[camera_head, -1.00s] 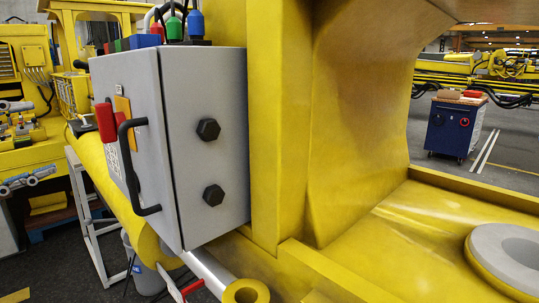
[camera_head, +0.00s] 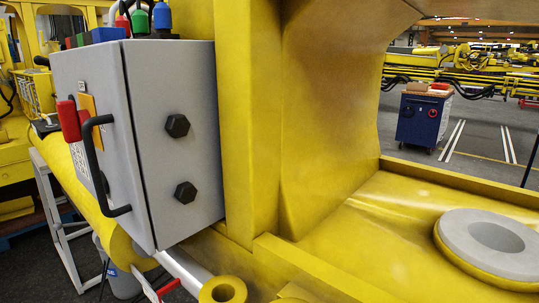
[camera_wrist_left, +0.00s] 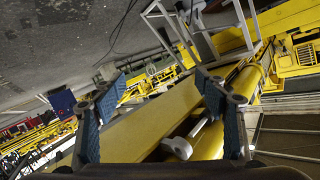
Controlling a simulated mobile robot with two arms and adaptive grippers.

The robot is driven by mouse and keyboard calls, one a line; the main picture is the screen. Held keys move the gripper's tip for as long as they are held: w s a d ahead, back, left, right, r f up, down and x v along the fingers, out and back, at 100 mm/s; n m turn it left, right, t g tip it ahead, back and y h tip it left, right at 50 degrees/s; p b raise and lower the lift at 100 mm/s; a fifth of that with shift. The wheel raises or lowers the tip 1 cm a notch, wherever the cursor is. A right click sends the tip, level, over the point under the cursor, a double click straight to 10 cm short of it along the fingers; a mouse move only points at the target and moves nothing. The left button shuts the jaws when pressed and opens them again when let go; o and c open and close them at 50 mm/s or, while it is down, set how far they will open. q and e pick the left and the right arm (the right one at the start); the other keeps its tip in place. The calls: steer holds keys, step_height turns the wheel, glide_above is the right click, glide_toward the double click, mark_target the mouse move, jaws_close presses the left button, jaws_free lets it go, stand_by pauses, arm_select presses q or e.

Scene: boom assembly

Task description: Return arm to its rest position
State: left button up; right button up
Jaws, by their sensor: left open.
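In the left wrist view my left gripper (camera_wrist_left: 158,95) shows its two blue-grey fingers spread wide apart, with nothing held between them. Beyond the fingers lie a long yellow beam (camera_wrist_left: 150,125) and a yellow cylinder (camera_wrist_left: 243,82); I cannot tell how far off they are. Neither of my arms is visible in the head view. My right gripper is not seen in either view.
A grey control cabinet (camera_head: 175,135) with a black handle (camera_head: 96,165) and red switch (camera_head: 70,120) stands close at left, beside a large yellow boom structure (camera_head: 330,120). A grey ring (camera_head: 460,235) sits at right. A blue cart (camera_head: 421,119) stands on open floor behind.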

arm_select(q)
steer(key=s+d+f+g, duration=0.2)
steer(key=s+d+f, duration=0.2)
steer(key=s+f, duration=0.3)
steer(key=s+d+f+n+g, duration=0.1)
steer(key=s+d+f+g, duration=0.3)
steer(key=f, duration=0.5)
steer(key=s+d+f+g, duration=0.1)
steer(key=s+d+f, duration=0.4)
steer(key=s+f, duration=0.3)
steer(key=s+d+f+g, duration=0.2)
steer(key=s+d, duration=0.3)
steer(key=s, duration=0.3)
steer(key=s+d+f+g+h, duration=0.1)
steer(key=s+d+f+g, duration=0.1)
steer(key=s+d+f, duration=0.3)
steer(key=s+d+f+m+g+h, duration=0.1)
steer(key=s+d+f+g, duration=0.1)
steer(key=s+d+f, duration=0.2)
steer(key=s+d, duration=0.3)
steer(key=s, duration=0.5)
steer(key=shift+s+d+f+g, duration=0.2)
steer(key=shift+s+g, duration=0.1)
steer(key=shift+s, duration=0.1)
